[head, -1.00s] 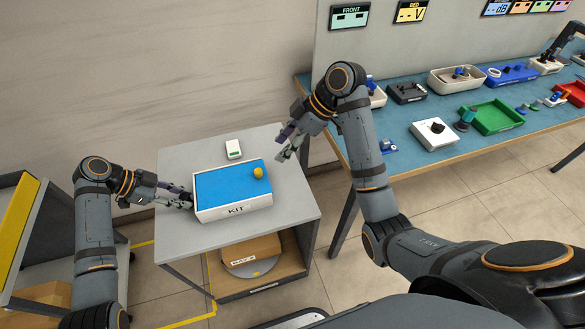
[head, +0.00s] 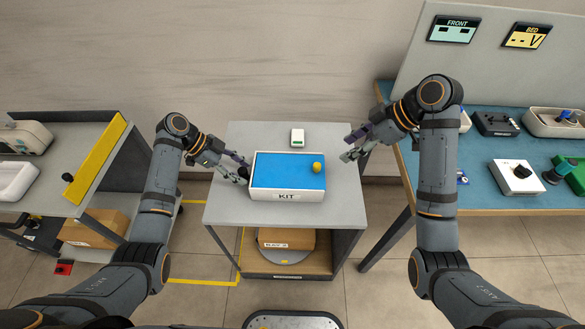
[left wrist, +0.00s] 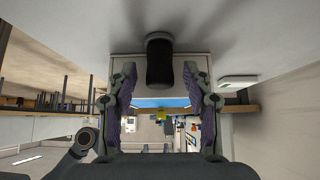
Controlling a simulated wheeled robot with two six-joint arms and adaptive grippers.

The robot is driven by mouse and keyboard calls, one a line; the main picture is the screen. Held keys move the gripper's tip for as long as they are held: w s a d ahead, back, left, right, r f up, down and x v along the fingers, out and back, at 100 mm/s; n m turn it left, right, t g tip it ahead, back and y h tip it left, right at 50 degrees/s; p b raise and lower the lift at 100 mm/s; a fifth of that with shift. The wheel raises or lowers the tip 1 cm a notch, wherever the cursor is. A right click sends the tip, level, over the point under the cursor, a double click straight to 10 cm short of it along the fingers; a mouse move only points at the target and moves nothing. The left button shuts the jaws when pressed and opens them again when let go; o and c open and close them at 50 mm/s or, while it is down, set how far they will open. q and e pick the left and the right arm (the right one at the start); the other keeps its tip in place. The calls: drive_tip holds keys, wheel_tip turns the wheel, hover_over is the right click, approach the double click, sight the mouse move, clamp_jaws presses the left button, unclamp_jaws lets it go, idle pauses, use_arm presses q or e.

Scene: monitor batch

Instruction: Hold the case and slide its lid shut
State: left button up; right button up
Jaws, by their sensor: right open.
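The white case (head: 287,195), marked KIT, lies on the grey stand with its blue lid (head: 285,172) on top. A yellow knob (head: 317,167) sits near the lid's right end. I cannot tell how far the lid is from shut. A black handle (left wrist: 159,62) stands out from the case's left end. My left gripper (head: 244,167) is at that end. In the left wrist view its fingers (left wrist: 159,85) are spread, one on each side of the handle, with gaps. My right gripper (head: 347,146) is open and empty, to the right of the knob, apart from the case.
A small white box with a green mark (head: 297,137) lies behind the case on the grey stand top (head: 235,212). A cardboard box (head: 287,240) is on the shelf below. A blue-topped bench (head: 480,180) with parts is at right, a cart with a yellow panel (head: 95,158) at left.

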use_arm(q)
drive_tip(key=v, duration=1.2)
